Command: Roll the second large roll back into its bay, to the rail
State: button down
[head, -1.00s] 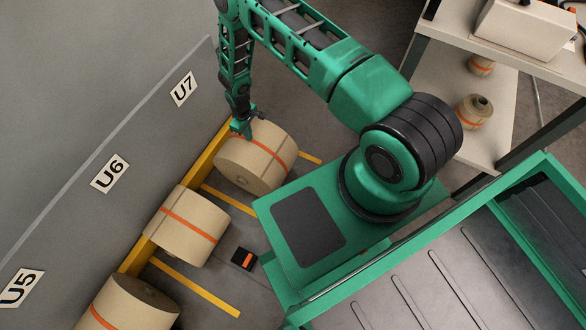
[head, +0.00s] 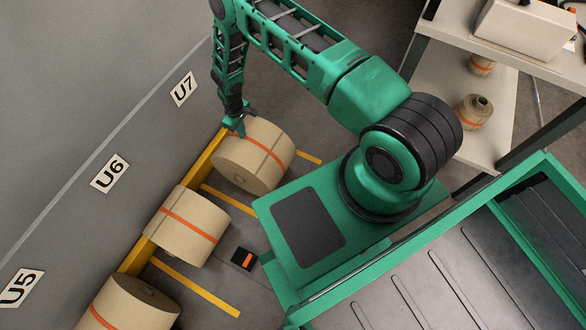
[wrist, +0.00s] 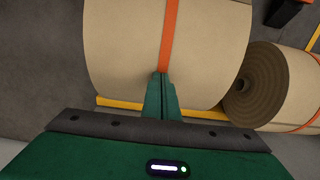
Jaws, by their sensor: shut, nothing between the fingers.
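Three large tan rolls with orange bands lie along the wall. The far roll (head: 268,160) is by the U7 sign, the middle roll (head: 190,228) by U6, and the near roll (head: 128,308) by U5. The yellow rail (head: 203,166) runs along the wall side. My gripper (head: 238,131) is shut and empty, at the wall-side top of the far roll. In the wrist view the closed fingers (wrist: 161,82) overlap that roll (wrist: 120,50) at its orange band; contact is unclear. Whether the roll touches the rail is hidden.
Yellow floor lines (head: 205,290) separate the bays. A small black and orange box (head: 243,258) lies on the floor beside the middle roll. A shelf (head: 440,75) with small rolls stands at the upper right. The grey wall (head: 90,90) bounds the left.

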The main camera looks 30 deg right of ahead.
aim_at(237, 135)
jog(key=shift+w+a+f, duration=0.45)
jog(key=shift+w+a, duration=0.05)
jog(key=shift+w, duration=0.15)
jog(key=shift+w+a+f, duration=0.45)
jog(key=shift+w, duration=0.15)
jog(key=shift+w+a+f, duration=0.2)
jog(key=shift+w+a, duration=0.15)
jog(key=shift+w, duration=0.35)
jog(key=shift+d+r, duration=0.15)
jog(key=shift+r, duration=0.35)
jog(key=shift+w+a+r, duration=0.15)
jog(key=shift+a+r, duration=0.05)
jog(key=shift+r, duration=0.45)
jog(key=shift+w+a+r, duration=0.1)
jog(key=shift+a+r, duration=0.05)
jog(key=shift+r, duration=1.45)
